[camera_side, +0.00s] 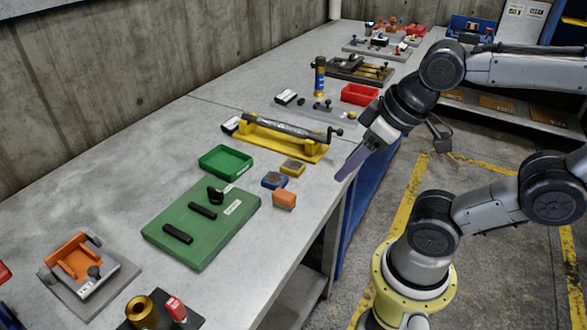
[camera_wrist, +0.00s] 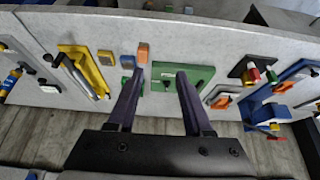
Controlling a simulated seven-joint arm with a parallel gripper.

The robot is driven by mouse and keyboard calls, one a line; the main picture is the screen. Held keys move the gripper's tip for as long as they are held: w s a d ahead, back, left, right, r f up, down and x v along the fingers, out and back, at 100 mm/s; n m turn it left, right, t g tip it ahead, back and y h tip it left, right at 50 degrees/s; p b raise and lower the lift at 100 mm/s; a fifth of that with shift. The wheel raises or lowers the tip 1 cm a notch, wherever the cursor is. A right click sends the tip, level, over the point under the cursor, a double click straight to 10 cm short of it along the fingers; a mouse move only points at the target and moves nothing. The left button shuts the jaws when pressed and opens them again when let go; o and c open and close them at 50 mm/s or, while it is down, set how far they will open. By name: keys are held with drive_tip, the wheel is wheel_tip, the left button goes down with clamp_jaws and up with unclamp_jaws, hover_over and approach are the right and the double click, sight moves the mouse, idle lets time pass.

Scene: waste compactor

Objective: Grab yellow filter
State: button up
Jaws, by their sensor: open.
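The yellow filter (camera_side: 292,167) is a small yellow block with a grey top. It lies on the grey table beside a blue block (camera_side: 274,180), with an orange block (camera_side: 284,200) close by. In the wrist view the yellow filter (camera_wrist: 106,58) is at the left, outside my fingers, with the blue block (camera_wrist: 127,61) and the orange block (camera_wrist: 143,52) to its right. My gripper (camera_side: 340,178) is open and empty, raised near the table's front edge, to the right of the filter in the side view. Its fingers (camera_wrist: 160,75) frame part of a green plate in the wrist view.
The green plate (camera_side: 185,232) with black parts and a green tray (camera_side: 226,161) are near the blocks. A yellow fixture with a grey cylinder (camera_side: 285,138) stands behind the filter. An orange-and-grey fixture (camera_side: 80,262) is at the left. Bare table lies around the filter's front side.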

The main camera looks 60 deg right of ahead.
drive_tip(key=o, duration=0.7)
